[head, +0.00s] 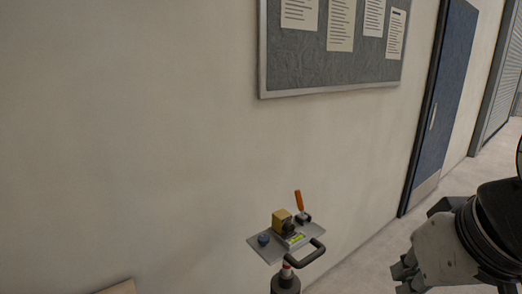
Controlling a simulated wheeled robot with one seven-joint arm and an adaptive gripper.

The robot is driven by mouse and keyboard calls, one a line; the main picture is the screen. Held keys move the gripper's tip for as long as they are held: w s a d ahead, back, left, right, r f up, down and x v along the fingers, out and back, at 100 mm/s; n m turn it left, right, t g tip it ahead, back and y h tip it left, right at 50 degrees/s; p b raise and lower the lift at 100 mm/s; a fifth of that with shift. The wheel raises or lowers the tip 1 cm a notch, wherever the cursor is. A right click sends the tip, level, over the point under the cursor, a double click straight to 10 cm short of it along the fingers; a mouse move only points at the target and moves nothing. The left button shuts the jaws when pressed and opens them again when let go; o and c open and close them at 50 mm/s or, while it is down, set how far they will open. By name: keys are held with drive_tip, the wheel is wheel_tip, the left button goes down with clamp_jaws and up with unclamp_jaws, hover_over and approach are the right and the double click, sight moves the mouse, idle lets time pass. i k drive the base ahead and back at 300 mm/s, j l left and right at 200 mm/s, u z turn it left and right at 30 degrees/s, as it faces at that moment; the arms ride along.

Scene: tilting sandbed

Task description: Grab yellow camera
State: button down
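A small yellow camera (282,221) with a dark front part sits on a grey plate (263,252) low in the middle of the head view. The plate is on top of a dark stand (286,283). My gripper (403,279) is at the lower right, to the right of the plate and apart from it. Its fingers are partly cut off by the bottom edge, so how far they are open is unclear. I see nothing held in it.
A pale wall is behind, with a notice board (330,65) and a blue door (443,100). Some floor (370,275) shows clear at right.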

sight(282, 224)
drive_tip(key=i+l, duration=0.35)
drive_tip(key=i+l+u, duration=0.1)
drive_tip(key=i+l, duration=0.25)
drive_tip(key=l, duration=0.2)
drive_tip(key=i+l, duration=0.3)
drive_tip(key=l, duration=0.2)
drive_tip(key=i+u, duration=0.05)
